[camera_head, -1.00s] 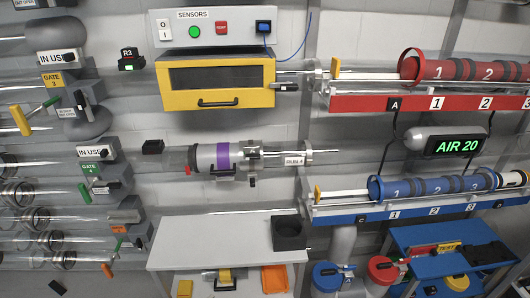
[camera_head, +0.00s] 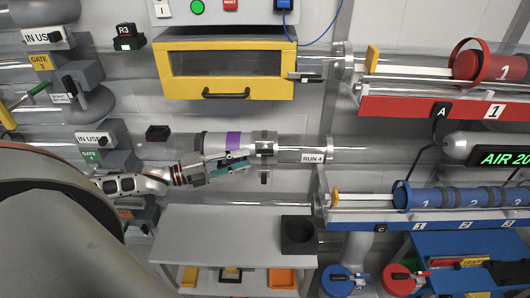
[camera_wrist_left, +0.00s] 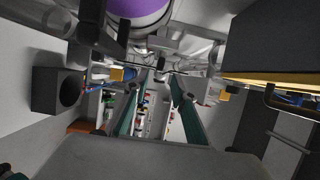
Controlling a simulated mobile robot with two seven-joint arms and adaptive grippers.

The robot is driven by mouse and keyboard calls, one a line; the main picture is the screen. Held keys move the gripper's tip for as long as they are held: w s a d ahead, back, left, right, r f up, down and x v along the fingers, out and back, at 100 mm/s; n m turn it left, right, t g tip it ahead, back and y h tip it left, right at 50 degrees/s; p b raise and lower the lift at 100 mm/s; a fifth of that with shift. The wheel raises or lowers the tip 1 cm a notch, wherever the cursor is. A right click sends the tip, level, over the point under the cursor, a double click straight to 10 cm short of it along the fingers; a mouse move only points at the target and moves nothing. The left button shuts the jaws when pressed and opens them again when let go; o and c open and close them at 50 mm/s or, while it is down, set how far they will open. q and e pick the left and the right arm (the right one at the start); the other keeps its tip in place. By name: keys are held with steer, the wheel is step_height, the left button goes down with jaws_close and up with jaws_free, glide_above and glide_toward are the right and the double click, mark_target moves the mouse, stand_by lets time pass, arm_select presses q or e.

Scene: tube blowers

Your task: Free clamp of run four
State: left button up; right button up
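The run four tube (camera_head: 290,142) carries the label "RUN 4" and lies level along the wall. A grey cylinder with a purple band (camera_head: 232,143) sits in line at its left; the band also shows at the top of the left wrist view (camera_wrist_left: 138,8). A grey clamp (camera_head: 264,142) is around the tube right of the band, with a dark lever (camera_head: 264,177) hanging below. My left gripper (camera_head: 246,163) is just below the purple band, left of the lever. Its teal fingers are apart and empty in the left wrist view (camera_wrist_left: 155,88). My right gripper is out of view.
A yellow-framed box (camera_head: 225,70) is above the run. A grey table (camera_head: 220,235) below holds a black square holder (camera_head: 299,235). Red (camera_head: 430,107) and blue (camera_head: 430,213) racks with tubes are at the right. Gate boxes (camera_head: 103,143) are at the left.

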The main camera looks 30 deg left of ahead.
mark_target(260, 153)
arm_select(q)
steer(key=shift+p+x, duration=0.35)
steer(key=shift+x, duration=3)
jaws_close()
